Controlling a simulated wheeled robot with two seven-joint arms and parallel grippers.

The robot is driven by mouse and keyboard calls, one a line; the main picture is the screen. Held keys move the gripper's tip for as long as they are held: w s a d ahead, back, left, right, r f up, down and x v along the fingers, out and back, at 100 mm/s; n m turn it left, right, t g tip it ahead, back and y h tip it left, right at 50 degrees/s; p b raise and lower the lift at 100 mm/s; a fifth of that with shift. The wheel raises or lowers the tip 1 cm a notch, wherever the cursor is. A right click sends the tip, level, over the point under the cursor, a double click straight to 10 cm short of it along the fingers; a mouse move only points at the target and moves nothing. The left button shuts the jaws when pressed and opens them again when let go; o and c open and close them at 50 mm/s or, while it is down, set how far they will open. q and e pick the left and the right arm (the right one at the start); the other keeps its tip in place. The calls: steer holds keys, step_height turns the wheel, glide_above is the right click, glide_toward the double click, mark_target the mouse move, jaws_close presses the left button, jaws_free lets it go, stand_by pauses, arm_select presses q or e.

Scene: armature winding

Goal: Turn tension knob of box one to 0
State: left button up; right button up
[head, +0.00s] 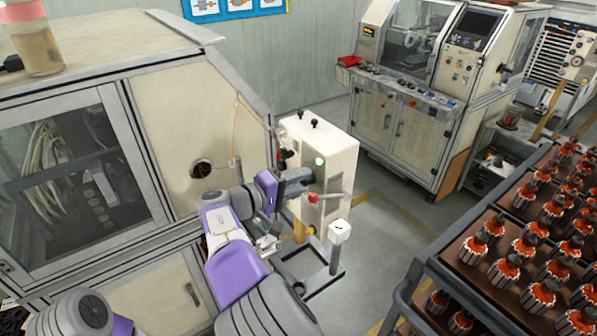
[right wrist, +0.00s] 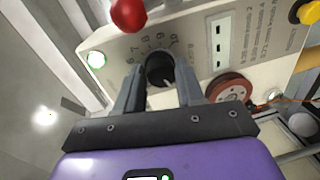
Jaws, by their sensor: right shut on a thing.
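A cream tension box (head: 338,150) stands on a post beside the winding machine; no label naming it as box one can be read. Its black tension knob (right wrist: 160,69) sits on a dial with printed numbers, of which about 6 to 10 show in the right wrist view. A pale mark shows on the knob's lower edge, but the exact setting is unclear. My right gripper (right wrist: 159,75) is shut on the knob, one finger on each side; in the head view it is at the box's face (head: 300,182). My left gripper is out of view.
A red ball (right wrist: 128,14), a lit green lamp (right wrist: 96,60) and a reddish wheel (right wrist: 229,88) are close around the knob. A cream cabinet (head: 170,130) stands at left. A rack of armatures (head: 424,262) stands at right. Open floor (head: 400,215) lies between.

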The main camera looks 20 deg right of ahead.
steer(key=shift+n+g+h+p, duration=0.3)
steer(key=shift+n+g+p, duration=0.1)
steer(key=shift+n+p, duration=1.55)
steer(key=shift+n, duration=0.25)
steer(key=o, duration=1)
steer(key=shift+o, duration=0.2)
steer(key=b+v, duration=0.1)
steer(key=v, duration=0.6)
steer(key=shift+a+b, duration=0.3)
steer(key=shift+b, duration=0.05)
